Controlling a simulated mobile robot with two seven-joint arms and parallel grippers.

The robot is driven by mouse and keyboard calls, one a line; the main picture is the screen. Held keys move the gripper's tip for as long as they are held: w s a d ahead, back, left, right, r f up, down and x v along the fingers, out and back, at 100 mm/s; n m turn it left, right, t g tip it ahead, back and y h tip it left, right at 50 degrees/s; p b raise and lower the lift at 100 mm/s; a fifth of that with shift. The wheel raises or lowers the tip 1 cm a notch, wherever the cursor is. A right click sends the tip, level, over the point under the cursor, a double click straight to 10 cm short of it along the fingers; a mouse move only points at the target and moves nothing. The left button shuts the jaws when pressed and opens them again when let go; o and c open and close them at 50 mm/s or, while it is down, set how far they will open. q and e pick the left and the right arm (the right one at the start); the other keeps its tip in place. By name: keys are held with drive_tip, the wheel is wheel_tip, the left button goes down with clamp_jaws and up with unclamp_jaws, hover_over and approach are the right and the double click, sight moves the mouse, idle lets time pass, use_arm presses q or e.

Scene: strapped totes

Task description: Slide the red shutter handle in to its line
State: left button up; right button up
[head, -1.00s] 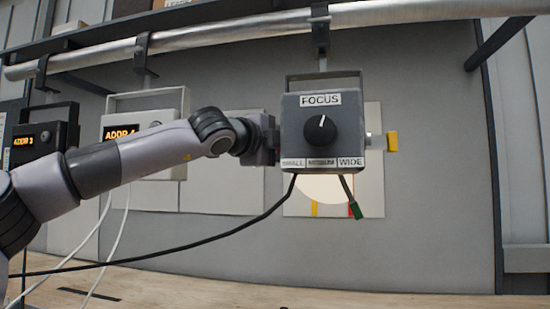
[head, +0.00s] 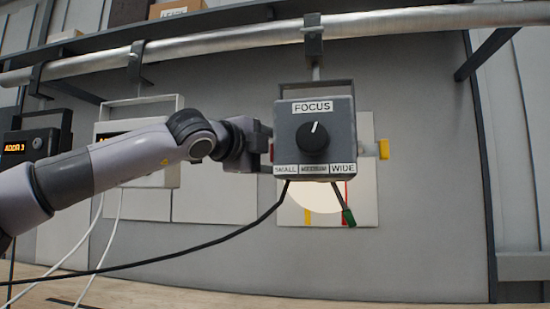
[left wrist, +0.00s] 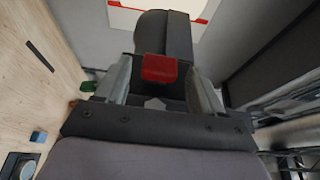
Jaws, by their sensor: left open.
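The grey lamp box (head: 315,160) labelled FOCUS hangs from the pipe in the head view, with a black knob on its front. The red shutter handle (left wrist: 159,69) shows in the left wrist view, between the two fingers of my left gripper (left wrist: 163,85). The gripper is open around the handle; I cannot tell if a finger touches it. In the head view my left gripper (head: 266,150) is at the box's left side, and the red handle cannot be made out there. My right gripper is out of view.
A yellow handle (head: 383,148) sticks out at the box's right. A green-tipped lever (head: 348,216) and a black cable (head: 240,232) hang below it. Other hanging boxes (head: 165,105) stand left, behind my arm. The wall to the right is clear.

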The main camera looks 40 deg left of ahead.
use_arm(q)
drive_tip(key=shift+s+d+b, duration=0.15)
drive_tip(key=shift+s+b, duration=0.1)
drive_tip(key=shift+s, duration=0.85)
drive_tip(key=shift+s+d+b, duration=0.1)
drive_tip(key=shift+s+b, duration=0.15)
drive_tip(key=shift+s, duration=0.85)
